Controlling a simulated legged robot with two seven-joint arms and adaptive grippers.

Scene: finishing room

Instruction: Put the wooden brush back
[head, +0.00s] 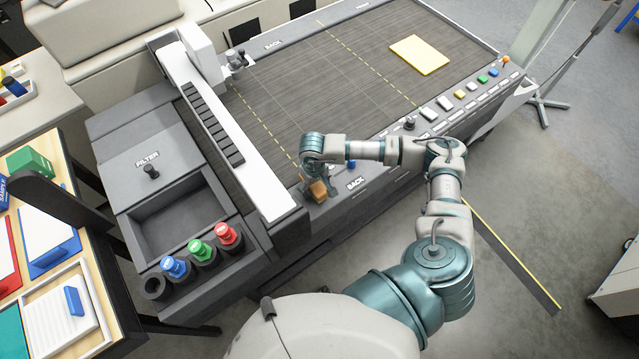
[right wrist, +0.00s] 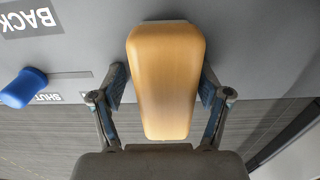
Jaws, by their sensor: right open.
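The wooden brush (head: 317,191) is at the front edge of the large machine, beside a "BACK" label. In the right wrist view its smooth orange-brown wooden body (right wrist: 165,75) fills the middle. My right gripper (head: 315,180) is above the brush in the head view, partly hiding it. In the right wrist view my right gripper (right wrist: 164,90) is open, with one finger on each side of the brush. Narrow gaps seem to show between fingers and wood. The underside of the brush is hidden. My left gripper is not in view.
A blue knob (right wrist: 24,87) stands near the brush. Red (head: 228,234), green (head: 200,250) and blue (head: 174,267) bottles stand in a holder at the machine's front left. A yellow sheet (head: 419,55) lies on the dark bed (head: 330,90), otherwise mostly clear.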

